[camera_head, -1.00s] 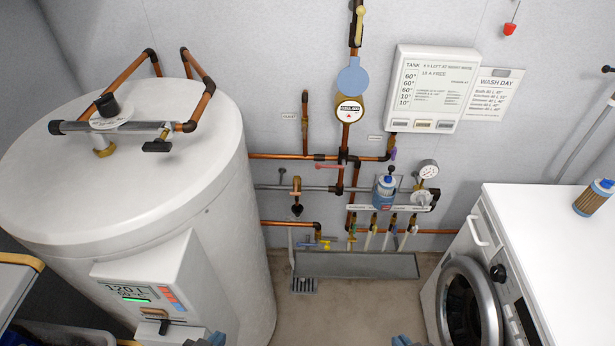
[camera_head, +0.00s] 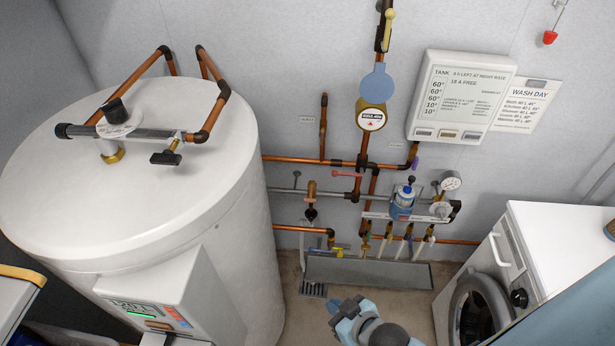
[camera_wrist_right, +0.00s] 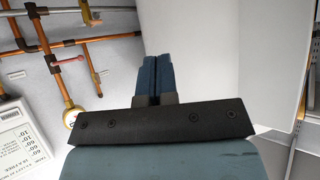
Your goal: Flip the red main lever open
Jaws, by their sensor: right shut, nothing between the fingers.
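The red main lever (camera_head: 346,174) is a short red handle on the pipework at the back wall. In the head view it lies about level, pointing left from the vertical copper pipe. My right gripper (camera_head: 335,306) is low in the head view, in front of the drain trough and apart from the lever. In the right wrist view its two dark blue fingers (camera_wrist_right: 159,60) are together with nothing between them. My left gripper is not in view.
A white boiler tank (camera_head: 130,190) fills the left side. A white washing machine (camera_head: 550,240) stands at the right. A blue bottle-like unit (camera_head: 402,203) and a gauge (camera_head: 450,180) sit right of the lever. The trough (camera_head: 370,272) lies below the pipes.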

